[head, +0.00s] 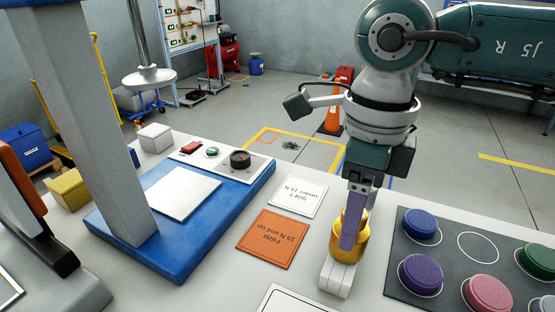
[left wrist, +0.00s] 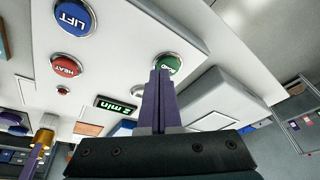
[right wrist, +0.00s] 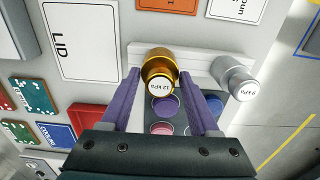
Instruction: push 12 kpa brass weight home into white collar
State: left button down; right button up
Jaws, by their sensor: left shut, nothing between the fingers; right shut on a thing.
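The brass weight (head: 364,249) is a gold cylinder marked 12 kPa in the right wrist view (right wrist: 158,70). My right gripper (head: 350,238) points down and is shut on it, with purple fingers on either side (right wrist: 160,80). The weight is at the white block (head: 337,279) on the bench, which also shows behind it in the right wrist view (right wrist: 196,62). I cannot tell a separate white collar, or how deep the weight sits. My left gripper (left wrist: 161,73) is shut and empty, its tips at a green button (left wrist: 172,62); the head view does not show it clearly.
A silver cylinder (right wrist: 233,78) is beside the brass weight. A dark mat with coloured discs (head: 408,293) lies to the right. Orange FIRM (head: 272,238) and white SOFT (head: 298,197) cards lie left. A blue-based press (head: 182,262) stands further left.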

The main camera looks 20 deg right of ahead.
pick_arm(q)
jog(key=shift+d+r+p, duration=0.1)
jog(key=shift+r+p, duration=0.35)
jog(key=shift+r, duration=0.1)
pick_arm(e)
jog(key=shift+r, duration=0.75)
pick_arm(q)
jog(key=shift+r+p, duration=0.7)
pick_arm(e)
jog(key=shift+r, duration=0.9)
